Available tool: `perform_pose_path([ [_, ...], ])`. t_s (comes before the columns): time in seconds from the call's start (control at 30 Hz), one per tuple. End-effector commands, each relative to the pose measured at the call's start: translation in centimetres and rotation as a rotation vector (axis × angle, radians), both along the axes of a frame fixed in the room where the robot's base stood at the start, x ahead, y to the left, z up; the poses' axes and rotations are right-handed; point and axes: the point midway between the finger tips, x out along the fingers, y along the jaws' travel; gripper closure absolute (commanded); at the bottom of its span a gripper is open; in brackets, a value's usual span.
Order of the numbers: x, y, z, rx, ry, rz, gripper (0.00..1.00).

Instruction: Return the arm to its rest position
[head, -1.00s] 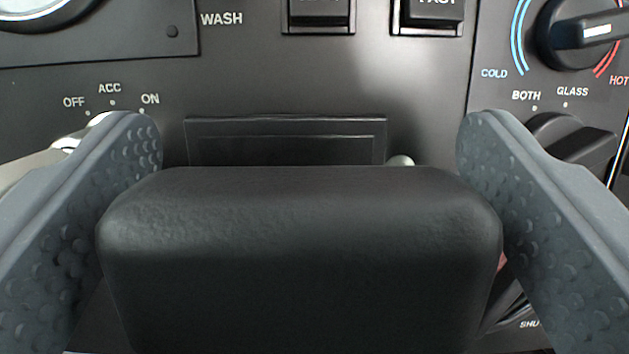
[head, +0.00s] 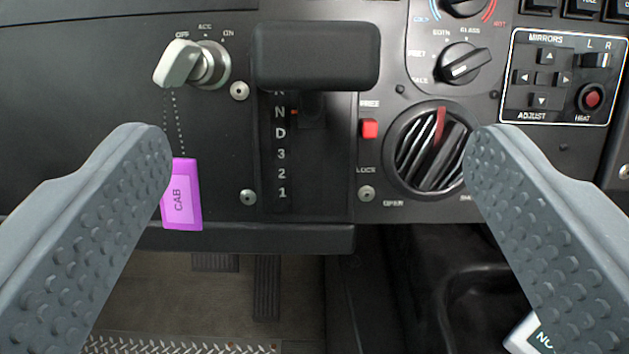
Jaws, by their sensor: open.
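My gripper (head: 318,150) is open and empty in the head view, its two grey dimpled fingers wide apart at the left and right. The black gear selector handle (head: 316,56) stands at the top middle, beyond the fingertips and apart from them. Its gate shows N, D, 3, 2, 1 below the handle; the upper letters are partly hidden by it. A red pointer mark sits near N.
An ignition key (head: 178,63) with a purple CAB tag (head: 182,194) hangs at the left, close to the left finger. A round vent (head: 434,148), a red switch (head: 370,129) and a mirror panel (head: 562,76) are at the right. Pedals (head: 266,288) and open floor lie below.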

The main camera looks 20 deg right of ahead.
Motion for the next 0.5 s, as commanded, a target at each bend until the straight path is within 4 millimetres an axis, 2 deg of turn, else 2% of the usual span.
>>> perform_pose_path([
  [0.2, -1.12, 0.33, 0.02, 0.001, -0.001, -0.001, 0.2],
  [0.5, -1.18, 0.35, -0.02, 0.001, -0.001, 0.0, 0.2],
])
